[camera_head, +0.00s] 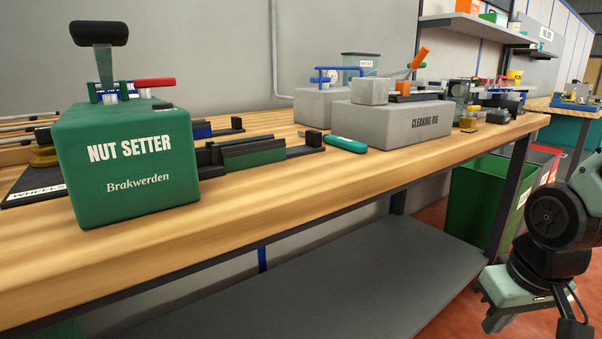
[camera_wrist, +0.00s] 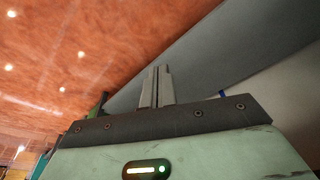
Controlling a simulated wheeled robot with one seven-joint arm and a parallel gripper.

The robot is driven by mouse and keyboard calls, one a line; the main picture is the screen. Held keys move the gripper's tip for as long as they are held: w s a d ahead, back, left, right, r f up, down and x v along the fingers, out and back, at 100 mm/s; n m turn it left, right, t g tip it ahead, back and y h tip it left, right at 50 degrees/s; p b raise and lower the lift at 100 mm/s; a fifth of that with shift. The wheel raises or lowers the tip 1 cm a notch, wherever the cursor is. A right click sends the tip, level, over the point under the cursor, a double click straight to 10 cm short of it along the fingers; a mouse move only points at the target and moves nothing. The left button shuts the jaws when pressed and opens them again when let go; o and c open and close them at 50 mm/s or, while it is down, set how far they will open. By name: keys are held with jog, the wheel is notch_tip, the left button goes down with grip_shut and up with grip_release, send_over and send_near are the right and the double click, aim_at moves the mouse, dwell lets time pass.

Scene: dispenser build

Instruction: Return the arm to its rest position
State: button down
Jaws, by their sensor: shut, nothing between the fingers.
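My gripper (camera_wrist: 156,72) shows in the wrist view with its two narrow grey fingers together and nothing between them. The red-brown floor fills the left of that view, and a grey surface slants across behind the fingers. In the head view my arm hangs at the lower right, beside the workbench (camera_head: 330,188) and below its top, with pale green and black links.
A green nut setter (camera_head: 125,165) and a grey cleaning rig (camera_head: 390,122) stand on the bench. A teal-handled tool (camera_head: 346,144) lies between them. A grey lower shelf (camera_head: 320,280) runs under the bench. A green bin (camera_head: 480,200) stands by the bench's right end, close to my arm.

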jog(key=s+a+r+n+g, duration=0.2)
jog(key=s+a+n, duration=0.5)
jog(key=s+a, duration=0.7)
notch_tip(320, 180, up, 30)
jog(key=w+a+p, duration=0.1)
jog(key=p, duration=2.9)
jog(key=shift+w, duration=0.3)
